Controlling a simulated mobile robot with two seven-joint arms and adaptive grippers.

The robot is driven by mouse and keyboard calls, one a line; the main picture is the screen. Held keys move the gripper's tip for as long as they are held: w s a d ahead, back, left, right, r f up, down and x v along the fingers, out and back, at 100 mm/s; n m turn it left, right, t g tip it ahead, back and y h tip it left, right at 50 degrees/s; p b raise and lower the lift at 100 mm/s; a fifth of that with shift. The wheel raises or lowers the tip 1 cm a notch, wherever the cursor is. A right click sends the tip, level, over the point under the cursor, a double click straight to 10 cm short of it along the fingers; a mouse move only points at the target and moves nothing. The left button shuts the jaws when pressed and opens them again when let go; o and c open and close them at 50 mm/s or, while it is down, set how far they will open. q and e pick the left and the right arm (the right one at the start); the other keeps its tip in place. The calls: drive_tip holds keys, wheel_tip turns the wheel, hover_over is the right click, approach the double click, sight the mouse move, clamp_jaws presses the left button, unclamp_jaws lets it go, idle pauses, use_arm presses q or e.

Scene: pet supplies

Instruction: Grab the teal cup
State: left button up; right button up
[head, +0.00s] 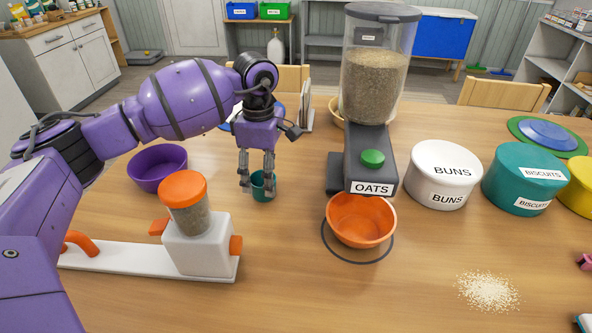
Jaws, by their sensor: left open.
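The teal cup (262,190) is small and stands on the wooden table, left of the oats dispenser. My left gripper (257,187) points down at the cup, and its fingers overlap the cup in the head view. The left gripper is open, with one finger in front of or beside the cup's left side and the other near its right side. Part of the cup is hidden behind the fingers. I cannot tell whether the fingers touch it. My right gripper is not in view.
The oats dispenser (370,145) stands right of the cup, with an orange bowl (361,220) before it. A purple bowl (157,168) is at left. A white device with an orange-lidded jar (187,205) stands front left. White (443,172) and teal (522,182) canisters stand at right.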

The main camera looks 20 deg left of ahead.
sight(263, 185)
use_arm(q)
drive_tip(key=shift+s+a+f, duration=0.1)
drive_tip(key=shift+s+f, duration=0.05)
drive_tip(key=shift+f, duration=0.5)
drive_tip(key=shift+s+a+f, duration=0.1)
drive_tip(key=shift+s+f, duration=0.05)
drive_tip(key=shift+f, duration=0.45)
drive_tip(key=shift+w+f, duration=0.15)
drive_tip(key=shift+f, duration=0.4)
drive_tip(key=c, duration=1.1)
